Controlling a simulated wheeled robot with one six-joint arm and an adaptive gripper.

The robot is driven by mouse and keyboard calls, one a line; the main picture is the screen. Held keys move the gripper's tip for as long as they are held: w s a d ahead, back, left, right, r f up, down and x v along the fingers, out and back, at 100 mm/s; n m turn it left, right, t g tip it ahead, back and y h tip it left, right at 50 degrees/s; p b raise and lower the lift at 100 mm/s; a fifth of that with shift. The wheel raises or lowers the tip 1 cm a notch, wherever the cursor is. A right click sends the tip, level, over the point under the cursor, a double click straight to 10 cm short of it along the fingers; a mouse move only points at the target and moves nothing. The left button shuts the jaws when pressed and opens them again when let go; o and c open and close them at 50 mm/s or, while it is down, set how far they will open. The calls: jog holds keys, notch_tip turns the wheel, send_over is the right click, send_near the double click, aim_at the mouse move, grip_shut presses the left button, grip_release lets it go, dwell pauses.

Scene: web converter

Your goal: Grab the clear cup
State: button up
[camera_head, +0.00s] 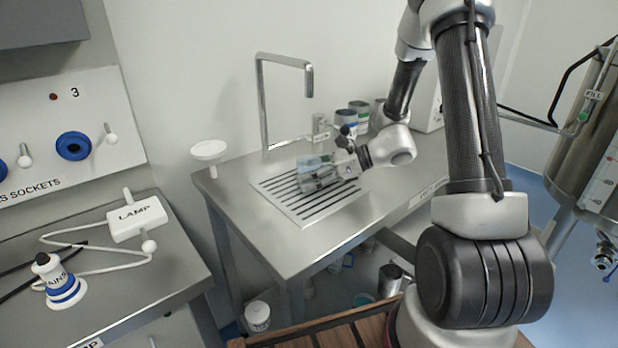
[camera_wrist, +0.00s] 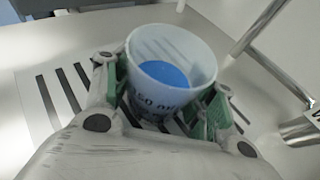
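The clear cup (camera_wrist: 172,78) stands between the two fingers of my gripper (camera_wrist: 165,108) in the wrist view, its open rim facing the camera. It is see-through, with print on its side and a round blue patch inside. Green pads line the fingers on both sides, very near the cup wall. I cannot tell whether both pads press on it. In the head view my gripper (camera_head: 330,178) reaches in from the right, low over the sink grate, with the pale cup (camera_head: 313,163) at its fingers. The fingers partly hide the cup there.
The slotted drain grate (camera_head: 300,205) lies under the gripper. A tall metal faucet (camera_head: 262,100) rises behind it. Several cans (camera_head: 346,117) stand behind the arm. A white funnel (camera_head: 209,151) is at the counter's left corner. The counter's front left is clear.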

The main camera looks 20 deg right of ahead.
jog(key=c, duration=0.3)
jog(key=shift+r, duration=0.1)
jog(key=shift+c, duration=0.2)
